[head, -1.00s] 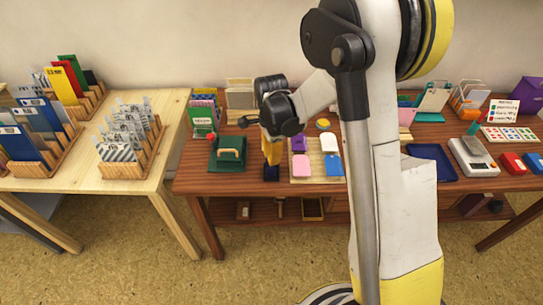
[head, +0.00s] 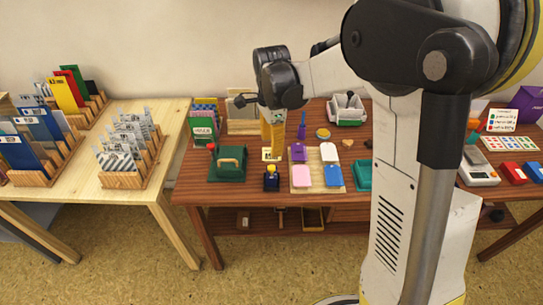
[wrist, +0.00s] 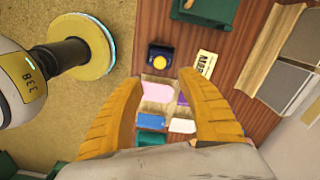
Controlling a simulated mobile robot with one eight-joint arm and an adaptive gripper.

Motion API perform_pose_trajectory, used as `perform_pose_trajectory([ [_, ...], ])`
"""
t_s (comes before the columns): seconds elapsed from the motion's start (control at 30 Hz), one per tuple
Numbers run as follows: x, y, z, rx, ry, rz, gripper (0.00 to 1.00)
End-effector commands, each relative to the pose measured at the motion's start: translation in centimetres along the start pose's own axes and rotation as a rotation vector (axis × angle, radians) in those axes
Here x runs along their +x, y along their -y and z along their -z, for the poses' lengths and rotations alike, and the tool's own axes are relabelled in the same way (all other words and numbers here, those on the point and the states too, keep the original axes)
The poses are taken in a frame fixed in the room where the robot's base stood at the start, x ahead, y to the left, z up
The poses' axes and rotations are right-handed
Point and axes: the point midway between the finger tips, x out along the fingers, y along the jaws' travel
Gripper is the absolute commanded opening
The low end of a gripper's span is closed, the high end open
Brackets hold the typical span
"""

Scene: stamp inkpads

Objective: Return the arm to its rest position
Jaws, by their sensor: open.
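My gripper (head: 273,150) hangs fingers-down over the brown table in the head view. In the wrist view the two yellow fingers of the gripper (wrist: 160,80) are spread apart with nothing between them. A small dark blue block with a yellow knob (head: 271,178) stands on the table just below and in front of the fingers, apart from them. It also shows in the wrist view (wrist: 160,59), beyond the fingertips. My arm stretches from the right and hides part of the table.
A wooden board (head: 317,187) with pink, purple, white and blue pads lies right of the blue block. A green box with a handle (head: 228,164) is to its left. A teal tray (head: 363,176) sits right of the board. Card racks (head: 131,150) fill the pale left table.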

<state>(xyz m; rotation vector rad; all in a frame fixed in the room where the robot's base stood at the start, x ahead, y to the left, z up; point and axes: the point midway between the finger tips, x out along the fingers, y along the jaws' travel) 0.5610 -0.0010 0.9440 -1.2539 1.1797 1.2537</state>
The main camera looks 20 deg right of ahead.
Motion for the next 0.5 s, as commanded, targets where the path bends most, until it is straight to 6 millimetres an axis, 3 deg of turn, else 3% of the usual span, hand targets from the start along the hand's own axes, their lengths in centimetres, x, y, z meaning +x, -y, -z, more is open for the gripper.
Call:
perform_pose_trajectory([
  [0.2, -1.8, 0.0, 0.0, 0.000, 0.000, 0.000, 0.45],
  [0.5, -1.9, 0.0, 0.0, 0.000, 0.000, 0.000, 0.45],
])
